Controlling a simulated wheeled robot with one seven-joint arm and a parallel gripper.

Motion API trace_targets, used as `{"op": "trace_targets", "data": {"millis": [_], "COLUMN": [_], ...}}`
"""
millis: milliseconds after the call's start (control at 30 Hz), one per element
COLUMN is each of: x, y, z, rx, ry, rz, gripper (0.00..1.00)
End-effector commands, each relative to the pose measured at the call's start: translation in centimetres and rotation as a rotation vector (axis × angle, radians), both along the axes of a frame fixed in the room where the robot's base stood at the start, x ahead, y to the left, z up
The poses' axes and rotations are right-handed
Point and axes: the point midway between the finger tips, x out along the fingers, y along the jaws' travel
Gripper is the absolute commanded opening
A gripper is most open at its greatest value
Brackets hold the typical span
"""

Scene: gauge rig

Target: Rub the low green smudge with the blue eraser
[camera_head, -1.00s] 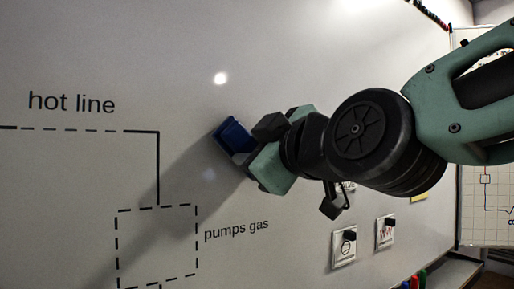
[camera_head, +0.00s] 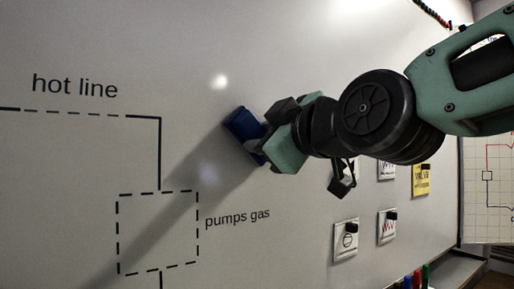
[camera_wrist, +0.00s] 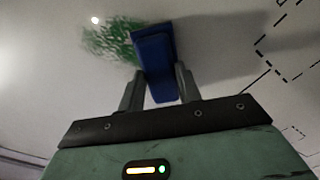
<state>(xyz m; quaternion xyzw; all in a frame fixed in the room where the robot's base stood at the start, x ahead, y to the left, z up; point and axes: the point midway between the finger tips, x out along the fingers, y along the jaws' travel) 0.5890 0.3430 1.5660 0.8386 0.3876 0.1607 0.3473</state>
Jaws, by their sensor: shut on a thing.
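The blue eraser (camera_head: 242,131) is held in my gripper (camera_head: 262,138) close to the whiteboard, and it also shows in the wrist view (camera_wrist: 156,62). In that view my gripper (camera_wrist: 159,88) has its two fingers closed on the eraser's sides. The green smudge (camera_wrist: 112,41) lies on the board at the upper left of the eraser, and the eraser covers its right edge. I cannot tell whether the eraser touches the board. The smudge does not show in the head view, where my arm and the eraser may hide it.
The whiteboard (camera_head: 60,190) carries a "hot line" drawing and a dashed "pumps gas" box (camera_head: 158,232). Several small cards, one yellow (camera_head: 420,180), hang at the lower right. Markers (camera_head: 420,276) stand at the bottom edge.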

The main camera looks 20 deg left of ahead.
Motion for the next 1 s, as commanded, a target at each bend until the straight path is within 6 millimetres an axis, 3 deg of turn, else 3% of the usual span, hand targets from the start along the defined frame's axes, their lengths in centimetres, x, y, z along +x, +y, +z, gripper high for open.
{"op": "trace_targets", "data": {"millis": [1000], "x": [3.7], "y": [-2.9], "z": [0.1], "rx": [-0.001], "ry": [0.0], "rz": [-0.002], "gripper": [0.16]}}
